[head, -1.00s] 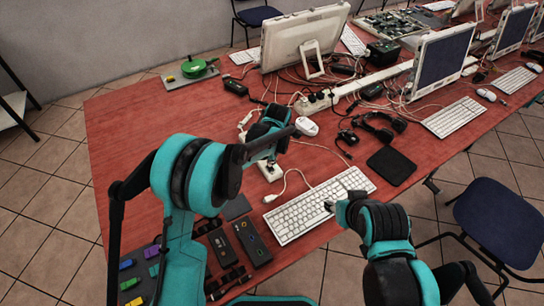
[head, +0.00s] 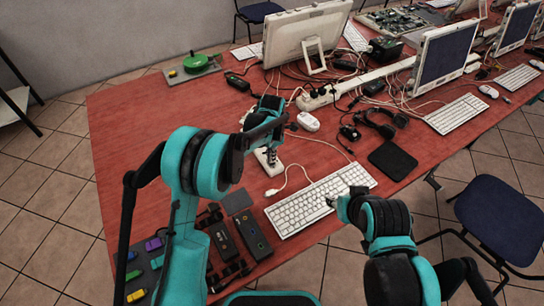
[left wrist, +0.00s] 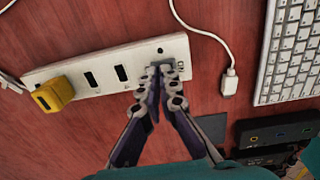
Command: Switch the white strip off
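The white strip (left wrist: 100,76) lies on the red table, seen close in the left wrist view. It has dark slots, a yellow plug (left wrist: 53,95) at its left end, and a small dark dot and grey patch at its right end. In the head view the end of the strip (head: 268,161) shows beneath my left gripper (head: 272,140). In the left wrist view my left gripper (left wrist: 160,78) has its fingertips together over the right end and partly hides it. I cannot tell whether they touch. My right gripper (head: 333,203) is over the keyboard's right part; its fingers are unclear.
A white keyboard (head: 300,212) and a loose white cable plug (left wrist: 230,82) lie to the right of the strip. Another white strip (head: 316,100) with black plugs, a mouse (head: 308,122) and a monitor (head: 303,38) stand behind.

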